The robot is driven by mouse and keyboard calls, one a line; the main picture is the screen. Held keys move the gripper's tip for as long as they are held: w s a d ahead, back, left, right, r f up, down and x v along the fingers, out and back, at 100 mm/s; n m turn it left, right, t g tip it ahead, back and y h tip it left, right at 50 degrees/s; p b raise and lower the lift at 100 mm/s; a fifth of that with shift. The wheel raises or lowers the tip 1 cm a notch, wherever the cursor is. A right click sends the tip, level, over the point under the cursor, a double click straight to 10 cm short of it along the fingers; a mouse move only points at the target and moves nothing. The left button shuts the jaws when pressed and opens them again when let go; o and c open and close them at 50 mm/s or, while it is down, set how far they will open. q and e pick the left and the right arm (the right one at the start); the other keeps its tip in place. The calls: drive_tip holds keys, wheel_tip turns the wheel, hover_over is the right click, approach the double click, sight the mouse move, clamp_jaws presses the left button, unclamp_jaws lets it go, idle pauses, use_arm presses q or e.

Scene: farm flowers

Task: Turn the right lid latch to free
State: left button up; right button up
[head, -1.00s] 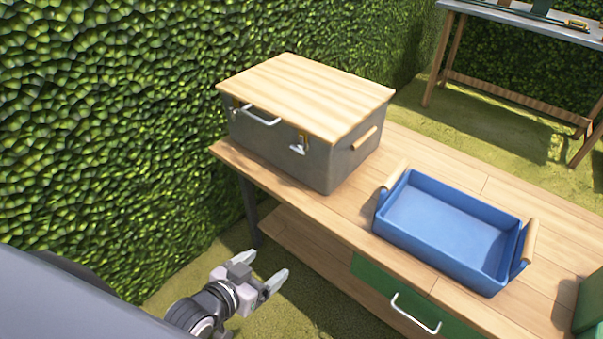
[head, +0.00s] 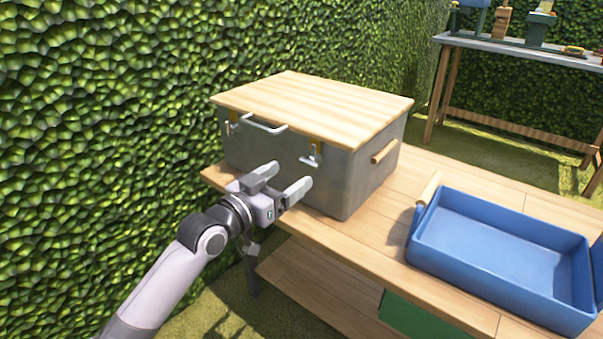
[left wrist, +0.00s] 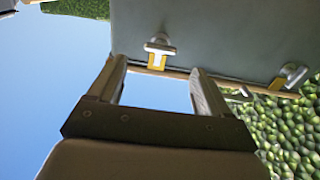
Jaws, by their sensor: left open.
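The grey box (head: 290,160) with a pale wooden lid (head: 312,103) stands on the bench. The right lid latch (head: 313,156), silver on a yellow plate, is on the box front below the lid edge. The left lid latch (head: 232,125) is at the other end. My left gripper (head: 287,178) is open and empty in front of the box, lower in the picture than the right latch. In the left wrist view the right latch (left wrist: 158,48) appears between and beyond the open fingers (left wrist: 158,68), apparently untouched. The left latch (left wrist: 291,75) shows at the right there.
A silver lid handle (head: 264,127) lies between the latches. A blue tray (head: 480,262) stands on the wooden bench (head: 372,235), right of the box. A hedge (head: 100,110) rises close on the left. A second table (head: 500,46) stands at the back.

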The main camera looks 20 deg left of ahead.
sight(307, 163)
use_arm(q)
drive_tip(key=shift+b+x, duration=0.6)
drive_tip(key=shift+x, duration=2.25)
drive_tip(key=c, duration=1)
